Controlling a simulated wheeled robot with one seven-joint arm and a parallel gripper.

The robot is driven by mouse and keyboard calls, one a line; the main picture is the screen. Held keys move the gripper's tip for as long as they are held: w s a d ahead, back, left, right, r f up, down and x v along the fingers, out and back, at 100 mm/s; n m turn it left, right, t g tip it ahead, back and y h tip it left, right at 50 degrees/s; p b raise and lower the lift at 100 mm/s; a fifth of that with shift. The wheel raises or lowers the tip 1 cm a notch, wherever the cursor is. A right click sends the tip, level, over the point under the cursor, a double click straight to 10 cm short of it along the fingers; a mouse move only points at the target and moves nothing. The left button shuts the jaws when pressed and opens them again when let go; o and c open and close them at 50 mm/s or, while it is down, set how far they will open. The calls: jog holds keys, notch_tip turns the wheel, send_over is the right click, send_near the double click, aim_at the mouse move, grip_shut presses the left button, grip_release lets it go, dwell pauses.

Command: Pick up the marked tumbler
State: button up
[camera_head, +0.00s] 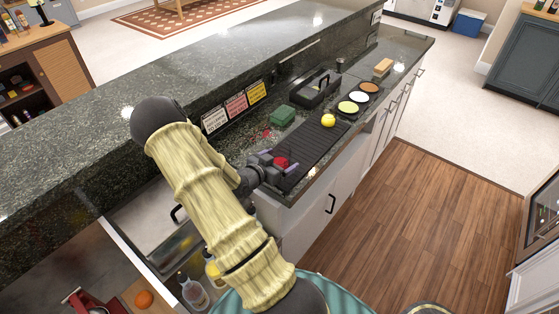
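My gripper (277,164) is low over the near end of the black bar mat (312,142) on the lower counter. A small red thing (281,162) shows right at its fingertips, between or just beyond the fingers. It may be the top of the marked tumbler, but the gripper hides most of it and I cannot tell its shape. I cannot see whether the fingers touch it or how far apart they are. No other clearly marked tumbler shows. A small metal cup (340,65) stands farther back.
A yellow lemon (328,120) lies on the mat's far part. The raised bar (217,73) borders the left. Bottles (193,291) stand below in front. Wooden floor at right is clear.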

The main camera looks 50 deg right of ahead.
dwell(0.5)
jog(key=c, duration=1.2)
jog(key=shift+r, duration=0.15)
jog(key=shift+c, duration=0.3)
notch_tip(320, 180, up, 10)
dwell(0.6)
